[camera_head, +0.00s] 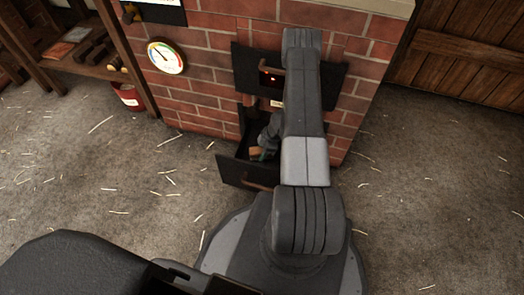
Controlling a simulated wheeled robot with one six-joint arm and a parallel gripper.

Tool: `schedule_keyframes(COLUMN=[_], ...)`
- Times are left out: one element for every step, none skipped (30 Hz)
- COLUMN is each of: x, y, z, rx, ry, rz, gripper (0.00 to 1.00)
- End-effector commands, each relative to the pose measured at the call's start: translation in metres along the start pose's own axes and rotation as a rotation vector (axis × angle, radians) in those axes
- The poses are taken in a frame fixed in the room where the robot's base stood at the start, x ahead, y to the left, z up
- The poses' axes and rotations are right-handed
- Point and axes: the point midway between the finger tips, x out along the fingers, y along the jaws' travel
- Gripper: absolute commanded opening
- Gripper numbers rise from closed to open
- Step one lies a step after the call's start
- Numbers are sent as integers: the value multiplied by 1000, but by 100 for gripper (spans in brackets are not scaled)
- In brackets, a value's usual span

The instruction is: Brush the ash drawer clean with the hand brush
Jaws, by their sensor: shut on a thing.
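The black ash drawer (236,172) is pulled out at the foot of the brick stove, with a bar handle on its front. My arm reaches over it from the front and hides its right side and much of its inside. My gripper (264,147) is low in the drawer opening, shut on what looks like the hand brush (256,151), a small orange-brown piece. A bit of green shows just beside it. I cannot tell whether the bristles touch the drawer floor, or whether ash lies in it.
The brick stove (212,75) has a black door (333,78) above the drawer, partly behind my arm, and a round gauge (166,57). A red bucket (128,97) stands by the wooden shelf (95,72) at left. The straw-strewn floor is open on both sides.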

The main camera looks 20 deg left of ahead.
Motion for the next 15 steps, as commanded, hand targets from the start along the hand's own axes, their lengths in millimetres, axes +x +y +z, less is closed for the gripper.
schedule_keyframes(x=[2, 2, 3, 4, 4, 5, 5, 6, 7, 7, 8, 9, 9, 10, 10], y=[0, 0, 0, 0, 0, 0, 0, 0, 0, 0, 0, 0, 0, 0, 0], z=[1, 1, 1, 2, 2, 2, 2, 2, 3, 3, 3, 4, 4, 4, 4], rx=[0, 0, 0, 0, 0, 0, 0, 0, 0, 0, 0, 0, 0, 0, 0], ry=[0, 0, 0, 0, 0, 0, 0, 0, 0, 0, 0, 0, 0, 0, 0], rz=[0, 0, 0, 0, 0, 0, 0, 0, 0, 0, 0, 0, 0, 0, 0], gripper=[25, 25, 25, 25, 25, 25, 25, 25, 25, 25, 25, 25, 25, 25, 25])
